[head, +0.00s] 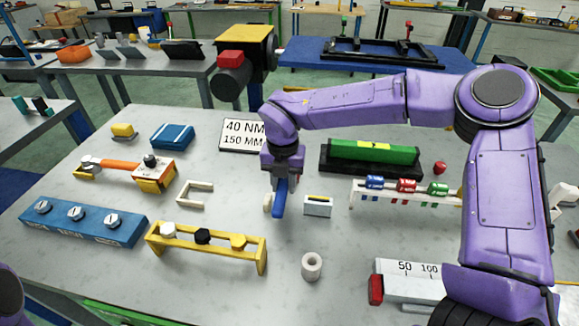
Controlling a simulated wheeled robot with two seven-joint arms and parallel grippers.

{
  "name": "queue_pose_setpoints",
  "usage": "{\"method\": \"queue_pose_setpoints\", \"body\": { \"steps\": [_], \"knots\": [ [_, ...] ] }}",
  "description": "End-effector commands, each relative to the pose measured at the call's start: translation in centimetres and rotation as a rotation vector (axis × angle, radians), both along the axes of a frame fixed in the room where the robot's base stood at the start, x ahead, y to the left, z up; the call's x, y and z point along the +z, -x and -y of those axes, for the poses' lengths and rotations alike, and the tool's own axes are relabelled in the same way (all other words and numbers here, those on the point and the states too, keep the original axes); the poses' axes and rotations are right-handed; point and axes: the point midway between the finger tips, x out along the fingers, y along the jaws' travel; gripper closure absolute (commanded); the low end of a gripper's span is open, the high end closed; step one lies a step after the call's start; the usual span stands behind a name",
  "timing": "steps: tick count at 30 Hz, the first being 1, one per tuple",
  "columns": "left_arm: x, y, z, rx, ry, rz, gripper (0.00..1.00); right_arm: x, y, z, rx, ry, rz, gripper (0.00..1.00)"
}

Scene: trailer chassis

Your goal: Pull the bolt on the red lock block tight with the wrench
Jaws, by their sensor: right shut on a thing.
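My right gripper (283,172) points down over the middle of the near table. It is shut on a slim blue piece (280,200) that hangs below its fingers. I cannot tell whether the blue piece touches the table. A wrench-like tool with an orange handle (122,165) lies at the left, one end by a white and yellow block (155,173). On the far blue table is a black chassis frame (380,52) with a small red-topped part (408,30) at its back; I cannot tell whether it is the red lock block. No bolt is clear there. My left gripper is out of frame.
A green block (372,152) stands behind.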

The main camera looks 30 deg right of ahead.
Motion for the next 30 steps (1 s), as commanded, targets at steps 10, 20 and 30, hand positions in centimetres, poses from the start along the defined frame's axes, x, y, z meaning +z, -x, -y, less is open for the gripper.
{"method": "queue_pose_setpoints", "body": {
  "steps": [10,20,30],
  "knots": [
    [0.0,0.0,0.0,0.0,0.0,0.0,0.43,0.1,-0.1,0.0,-0.008,0.0,0.001,1.0],
    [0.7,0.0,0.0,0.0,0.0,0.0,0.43,0.2,0.2,0.3,0.038,-0.001,0.002,1.0],
    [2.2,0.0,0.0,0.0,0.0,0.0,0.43,2.0,0.2,0.4,0.045,-0.001,0.003,1.0]
  ]
}}
